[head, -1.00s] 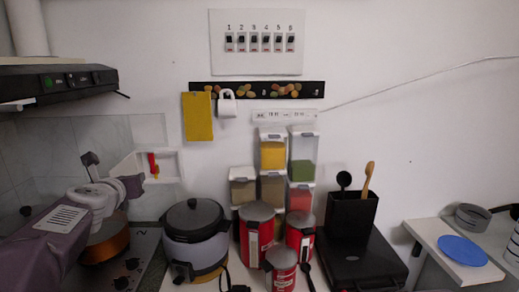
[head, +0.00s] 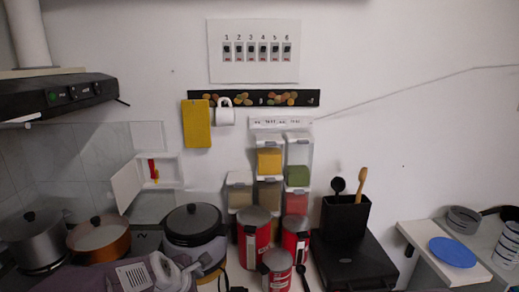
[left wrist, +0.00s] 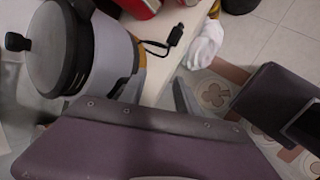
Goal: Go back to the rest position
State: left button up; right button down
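My left arm (head: 140,275) comes in at the bottom left of the head view, low in front of the cooker. My left gripper shows in the left wrist view (left wrist: 160,92), with two dark fingers apart and nothing seen between them. It is near the worktop's front edge, beside the grey cooker (head: 193,225). The spice dispensers stand stacked against the wall, with yellow (head: 269,161), green (head: 298,175) and red (head: 296,202) contents. My right gripper is in neither view.
Several red cans (head: 254,235) stand right of the cooker. A black box (head: 345,217) with utensils stands on a black appliance (head: 352,262). Pots, including a copper one (head: 98,238), sit on the left. A blue plate (head: 452,252) lies on the right shelf.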

pick_arm(q)
jog(key=s+a+f+m+g, duration=0.1)
jog(key=s+f+m+g, duration=0.2)
jog(key=s+m, duration=0.5)
jog(key=s+a+f+m+g+y, duration=0.1)
jog(key=s+f+m, duration=0.5)
jog(key=m, duration=0.7)
jog(key=shift+s+f+g+y, duration=0.15)
jog(key=shift+s+g+y, duration=0.15)
jog(key=shift+s+g, duration=0.7)
jog(key=shift+s, duration=0.1)
